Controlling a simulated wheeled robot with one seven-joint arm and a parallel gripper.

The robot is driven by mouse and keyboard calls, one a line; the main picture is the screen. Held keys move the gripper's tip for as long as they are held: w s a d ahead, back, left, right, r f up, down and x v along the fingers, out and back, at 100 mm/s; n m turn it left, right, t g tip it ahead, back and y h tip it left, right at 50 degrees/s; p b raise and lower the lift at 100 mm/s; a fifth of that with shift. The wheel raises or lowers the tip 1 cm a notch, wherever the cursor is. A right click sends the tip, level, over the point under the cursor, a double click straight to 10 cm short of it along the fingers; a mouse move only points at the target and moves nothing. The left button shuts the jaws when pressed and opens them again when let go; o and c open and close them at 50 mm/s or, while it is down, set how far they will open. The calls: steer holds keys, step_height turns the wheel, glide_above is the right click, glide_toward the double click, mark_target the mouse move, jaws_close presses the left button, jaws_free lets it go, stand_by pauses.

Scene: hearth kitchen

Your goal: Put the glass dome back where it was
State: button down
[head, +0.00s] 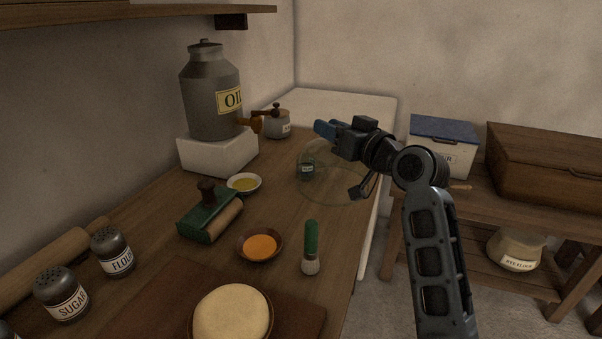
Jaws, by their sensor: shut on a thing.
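The glass dome (337,182) is clear and faint in the head view, over the far right part of the wooden counter. Its round rim shows near the counter's right edge. My gripper (325,131) is at the dome's upper part, its blue fingertips pointing left, and is shut on the dome. The exact contact is hard to see through the clear glass. A small dark green labelled jar (306,168) shows at the dome's left side; I cannot tell whether it is under the dome or behind it. I cannot tell whether the rim touches the counter.
A grinder (277,124) and an oil can (211,95) on a white block stand behind. A yellow bowl (244,184), green roller tool (210,216), orange bowl (260,247) and green-handled brush (311,247) lie nearer. A bench (470,215) with boxes stands right, beyond a gap.

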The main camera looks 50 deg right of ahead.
mark_target(303, 152)
steer(key=w+a+f, duration=0.2)
steer(key=a, duration=0.1)
steer(key=w+a+f, duration=0.1)
steer(key=a, duration=0.1)
steer(key=shift+a+f, duration=0.1)
steer(key=shift+f, duration=2.15)
steer(key=shift+f, duration=0.2)
steer(key=c, duration=0.8)
jaws_free()
